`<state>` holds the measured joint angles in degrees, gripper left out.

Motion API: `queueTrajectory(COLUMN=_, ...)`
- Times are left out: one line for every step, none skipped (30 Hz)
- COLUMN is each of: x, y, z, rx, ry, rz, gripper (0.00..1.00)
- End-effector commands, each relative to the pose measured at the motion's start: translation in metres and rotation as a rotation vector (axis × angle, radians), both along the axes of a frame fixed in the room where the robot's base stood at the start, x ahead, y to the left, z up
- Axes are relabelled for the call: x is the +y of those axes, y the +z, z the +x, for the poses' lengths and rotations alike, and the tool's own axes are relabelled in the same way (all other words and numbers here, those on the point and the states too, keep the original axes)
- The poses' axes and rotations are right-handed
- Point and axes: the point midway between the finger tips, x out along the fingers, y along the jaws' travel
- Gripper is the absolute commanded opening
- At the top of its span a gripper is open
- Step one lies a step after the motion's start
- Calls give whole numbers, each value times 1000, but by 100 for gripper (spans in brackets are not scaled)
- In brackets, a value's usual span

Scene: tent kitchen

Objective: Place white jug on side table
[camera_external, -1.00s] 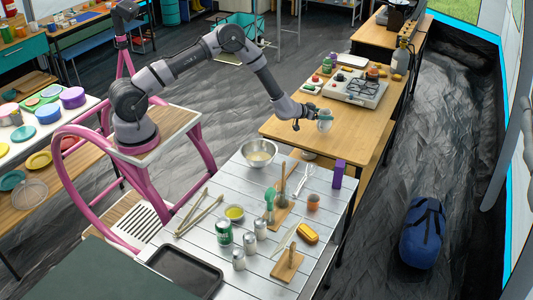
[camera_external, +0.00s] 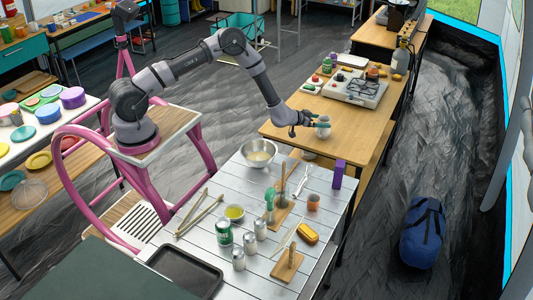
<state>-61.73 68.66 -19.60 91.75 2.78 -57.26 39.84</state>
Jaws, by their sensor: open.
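The small white jug (camera_external: 323,132) is at the near right part of the wooden table (camera_external: 290,129), close to its front edge. It looks upright, and I cannot tell for sure that its base rests on the wood. The fingers are open and partly cover the jug. Whether they touch it is too small to tell.
A gas stove (camera_external: 355,90) and several bottles and small items stand farther back on the wooden table. The metal slatted table (camera_external: 285,165) in front holds a steel bowl (camera_external: 259,152), utensils, cans and a purple box (camera_external: 338,174). The wood left of the jug is clear.

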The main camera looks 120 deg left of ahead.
Motion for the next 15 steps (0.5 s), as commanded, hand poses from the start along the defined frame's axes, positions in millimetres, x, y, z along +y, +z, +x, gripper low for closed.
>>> queueTrajectory(x=-9, y=5, z=-4, rx=1, ry=-3, rz=1, gripper=100)
queueTrajectory(x=-14, y=8, z=-7, rx=1, ry=-3, rz=1, gripper=100)
queueTrajectory(x=-21, y=11, z=-12, rx=2, ry=-3, rz=1, gripper=100)
queueTrajectory(x=-26, y=14, z=-15, rx=2, ry=-3, rz=1, gripper=100)
queueTrajectory(x=-31, y=16, z=-19, rx=1, ry=-3, rz=1, gripper=100)
queueTrajectory(x=-38, y=20, z=-23, rx=2, ry=-3, rz=1, gripper=100)
queueTrajectory(x=-43, y=22, z=-26, rx=1, ry=-4, rz=1, gripper=100)
queueTrajectory(x=-48, y=25, z=-29, rx=1, ry=-4, rz=0, gripper=100)
queueTrajectory(x=-53, y=27, z=-33, rx=0, ry=-2, rz=0, gripper=100)
queueTrajectory(x=-57, y=29, z=-36, rx=1, ry=0, rz=1, gripper=100)
queueTrajectory(x=-61, y=31, z=-38, rx=0, ry=-1, rz=0, gripper=100)
queueTrajectory(x=-65, y=33, z=-41, rx=0, ry=-1, rz=0, gripper=100)
queueTrajectory(x=-68, y=34, z=-42, rx=0, ry=-1, rz=0, gripper=100)
queueTrajectory(x=-70, y=35, z=-44, rx=0, ry=-1, rz=0, gripper=100)
queueTrajectory(x=-73, y=37, z=-46, rx=0, ry=0, rz=0, gripper=100)
